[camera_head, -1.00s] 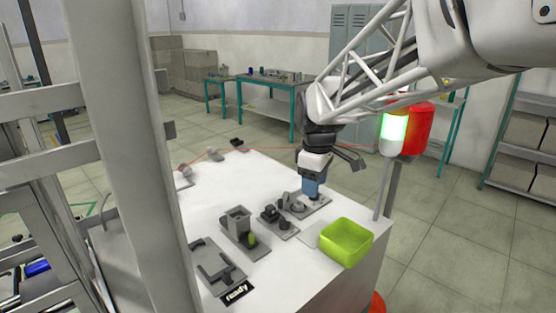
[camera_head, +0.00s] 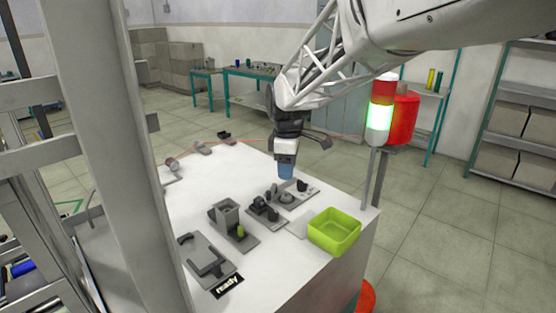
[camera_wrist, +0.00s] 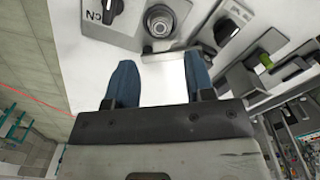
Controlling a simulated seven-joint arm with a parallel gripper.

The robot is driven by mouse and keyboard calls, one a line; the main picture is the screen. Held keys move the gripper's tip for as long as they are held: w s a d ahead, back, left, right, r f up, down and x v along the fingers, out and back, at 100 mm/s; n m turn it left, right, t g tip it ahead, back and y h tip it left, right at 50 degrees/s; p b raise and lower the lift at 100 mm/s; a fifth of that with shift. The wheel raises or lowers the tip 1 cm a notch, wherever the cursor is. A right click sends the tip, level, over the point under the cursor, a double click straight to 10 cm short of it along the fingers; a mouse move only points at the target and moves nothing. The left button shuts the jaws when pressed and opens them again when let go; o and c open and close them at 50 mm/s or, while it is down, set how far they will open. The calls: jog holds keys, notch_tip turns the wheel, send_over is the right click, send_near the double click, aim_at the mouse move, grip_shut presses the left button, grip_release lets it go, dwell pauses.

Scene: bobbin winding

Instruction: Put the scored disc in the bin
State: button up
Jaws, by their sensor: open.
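The bin is probably the yellow-green open box (camera_head: 318,236) at the right front of the white table; its visible inside looks empty. My gripper (camera_head: 286,177), with blue fingers, hangs above the back of a grey fixture plate (camera_head: 275,200). In the wrist view my gripper (camera_wrist: 159,62) is open, with nothing between its fingers except a pale surface below. A round grey part with a dark centre (camera_wrist: 160,22) sits on the plate beyond the fingertips. I cannot tell whether it is the scored disc; no scoring is readable.
A dark knob (camera_wrist: 112,10) stands on the same plate. Several grey fixtures, including a box-shaped holder (camera_head: 227,212) with a green piece beside it, stand to the left. A "ready" sign (camera_head: 227,286) lies at the front. A lamp post (camera_head: 381,120) rises behind the bin.

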aim_at(287, 194)
jog(key=shift+f, duration=0.15)
jog(key=shift+f, duration=3.5)
jog(key=shift+c, duration=0.3)
jog(key=c, duration=0.5)
jog(key=shift+r, duration=0.15)
jog(key=shift+r, duration=2.35)
